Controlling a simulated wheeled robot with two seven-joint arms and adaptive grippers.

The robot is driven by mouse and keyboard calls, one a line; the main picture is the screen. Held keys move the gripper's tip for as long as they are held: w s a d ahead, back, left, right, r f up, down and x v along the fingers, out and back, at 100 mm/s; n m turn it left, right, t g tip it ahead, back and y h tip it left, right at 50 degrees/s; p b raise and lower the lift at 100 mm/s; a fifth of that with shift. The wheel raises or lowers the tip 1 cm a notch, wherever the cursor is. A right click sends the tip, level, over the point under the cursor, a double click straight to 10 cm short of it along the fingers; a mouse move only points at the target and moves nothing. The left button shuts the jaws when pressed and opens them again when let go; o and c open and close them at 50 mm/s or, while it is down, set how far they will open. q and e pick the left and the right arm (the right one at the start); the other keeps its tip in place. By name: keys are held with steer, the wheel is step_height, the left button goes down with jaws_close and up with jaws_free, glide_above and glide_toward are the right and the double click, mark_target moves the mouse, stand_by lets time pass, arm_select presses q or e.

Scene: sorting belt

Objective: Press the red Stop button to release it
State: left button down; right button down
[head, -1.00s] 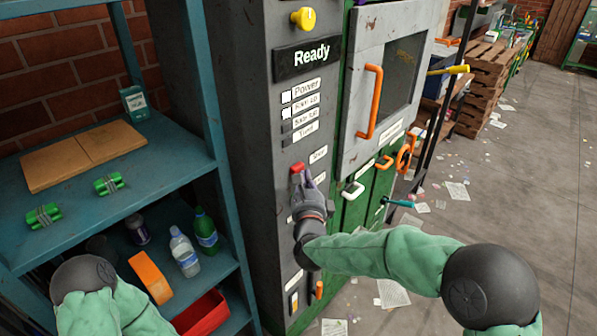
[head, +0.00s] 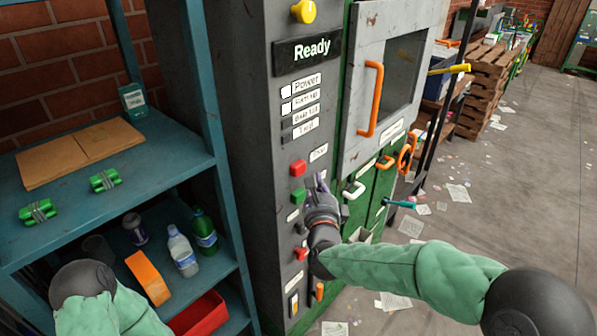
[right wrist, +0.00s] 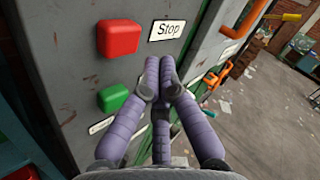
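The red Stop button (head: 298,168) is on the front of the grey machine panel, above a green button (head: 298,196). In the right wrist view the red button (right wrist: 118,38) stands out from the panel beside its "Stop" label (right wrist: 167,30). My right gripper (head: 319,184) is below and to the right of the red button, apart from it. In the right wrist view my right gripper's fingertips (right wrist: 168,76) are together, with nothing between them. My left gripper is out of view; only part of my left arm shows.
The display (head: 307,55) reads "Ready". A second red button (head: 301,254) is lower on the panel. A door with an orange handle (head: 371,100) is to the right. A teal shelf (head: 170,155) with bottles stands at the left.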

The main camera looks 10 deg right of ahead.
steer(key=s+d+b, duration=0.2)
steer(key=s, duration=0.1)
steer(key=shift+s+d, duration=0.2)
steer(key=shift+d, duration=0.1)
steer(key=s+a+f+n+g+y, duration=0.2)
steer(key=f+n+g, duration=0.35)
steer(key=f, duration=1.05)
steer(key=s+a+f+n+g+y, duration=0.25)
steer(key=f+n, duration=0.55)
steer(key=f, duration=0.8)
steer(key=s+a+f+n+g+y, duration=0.1)
steer(key=s+f+n+g, duration=0.4)
steer(key=s+f, duration=0.5)
steer(key=s+a+f+n+g+y, duration=0.1)
steer(key=s+a+f+n+g, duration=0.2)
steer(key=s+f+n, duration=0.3)
steer(key=s+f+g, duration=0.1)
steer(key=s+f, duration=0.3)
steer(key=s, duration=0.3)
steer(key=shift+f+g, duration=0.15)
steer(key=shift+g, duration=0.25)
steer(key=shift+n, duration=0.25)
